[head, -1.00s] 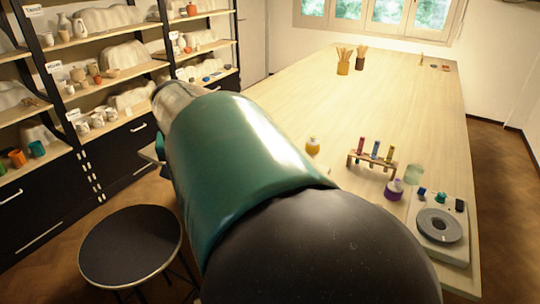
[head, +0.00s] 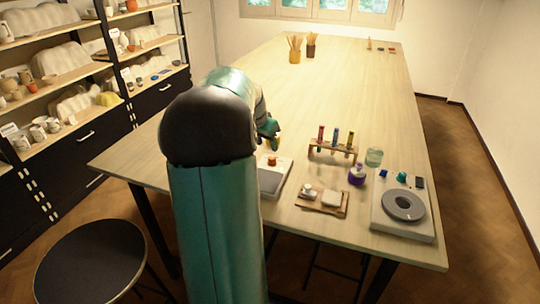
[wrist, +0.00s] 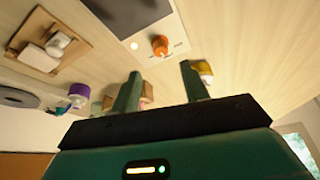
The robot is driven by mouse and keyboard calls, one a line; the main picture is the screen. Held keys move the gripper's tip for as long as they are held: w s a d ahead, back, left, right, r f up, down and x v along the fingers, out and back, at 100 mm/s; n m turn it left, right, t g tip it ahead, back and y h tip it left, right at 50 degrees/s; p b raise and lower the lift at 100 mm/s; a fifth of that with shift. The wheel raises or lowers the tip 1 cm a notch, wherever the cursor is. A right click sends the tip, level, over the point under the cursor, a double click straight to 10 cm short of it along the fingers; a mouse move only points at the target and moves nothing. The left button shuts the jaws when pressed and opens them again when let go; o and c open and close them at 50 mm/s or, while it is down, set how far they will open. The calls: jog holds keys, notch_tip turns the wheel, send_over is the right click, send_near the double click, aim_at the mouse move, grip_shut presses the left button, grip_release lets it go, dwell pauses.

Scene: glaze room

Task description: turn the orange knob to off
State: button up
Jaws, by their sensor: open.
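The orange knob (head: 272,160) sits on the far end of a pale hotplate (head: 286,170) with a dark grey top, at the table's left front side. In the wrist view the knob (wrist: 160,46) shows on the white panel (wrist: 176,40), ahead of the fingers, beside a small bright round spot. Its setting is too small to read. My gripper (head: 268,132) is beyond the knob in the head view, open and apart from it. In the wrist view the two green fingers (wrist: 161,84) are spread with a gap between them.
The table's far middle is clear.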

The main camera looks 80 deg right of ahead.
aim_at(272, 157)
jog(key=x, duration=0.7)
jog(key=shift+d+f, duration=0.2)
jog(key=shift+f, duration=0.15)
grip_shut()
